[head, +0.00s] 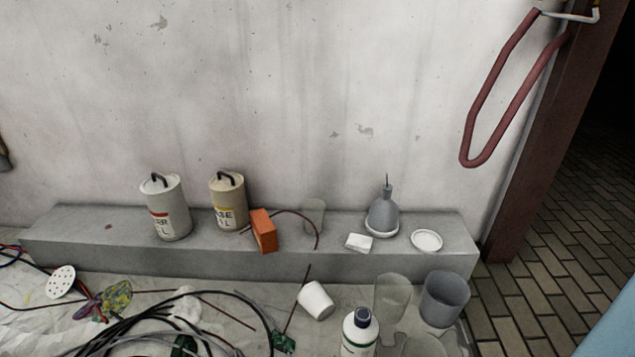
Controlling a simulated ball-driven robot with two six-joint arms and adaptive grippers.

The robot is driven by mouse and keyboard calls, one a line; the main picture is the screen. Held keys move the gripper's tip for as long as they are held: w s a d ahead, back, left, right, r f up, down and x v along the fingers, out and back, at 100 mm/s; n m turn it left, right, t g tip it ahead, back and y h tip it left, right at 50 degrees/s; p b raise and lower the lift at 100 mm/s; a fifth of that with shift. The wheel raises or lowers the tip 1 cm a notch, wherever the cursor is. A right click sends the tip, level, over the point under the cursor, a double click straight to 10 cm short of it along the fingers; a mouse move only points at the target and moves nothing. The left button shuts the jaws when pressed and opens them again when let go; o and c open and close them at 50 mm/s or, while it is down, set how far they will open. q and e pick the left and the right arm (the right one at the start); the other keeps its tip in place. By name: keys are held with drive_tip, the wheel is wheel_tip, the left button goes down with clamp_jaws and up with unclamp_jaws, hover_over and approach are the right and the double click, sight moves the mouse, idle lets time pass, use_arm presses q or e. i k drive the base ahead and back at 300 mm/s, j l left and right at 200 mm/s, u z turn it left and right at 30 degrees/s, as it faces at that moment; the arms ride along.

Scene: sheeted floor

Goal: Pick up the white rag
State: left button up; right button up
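A small white folded-looking piece (358,242) lies flat on the concrete ledge, in front of and left of a grey oil can; it may be the white rag. A crumpled white thing (187,304) lies on the sheeted floor among the cables at lower left, and it also looks like cloth. I cannot tell for sure which one is the rag. Neither of my grippers shows in the head view.
On the ledge (100,258) stand two lidded canisters (167,212), an orange brick (263,230), the oil can (383,214) and a white dish (426,240). Below are a tipped white cup (316,300), a bottle (359,334), a grey bucket (444,300) and black cables (240,300).

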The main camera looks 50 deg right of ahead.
sight(359, 243)
drive_tip(key=i+z, duration=0.3)
drive_tip(key=i, duration=0.2)
drive_tip(key=i+j+z, duration=0.2)
drive_tip(key=i+z, duration=0.15)
drive_tip(key=i, duration=0.15)
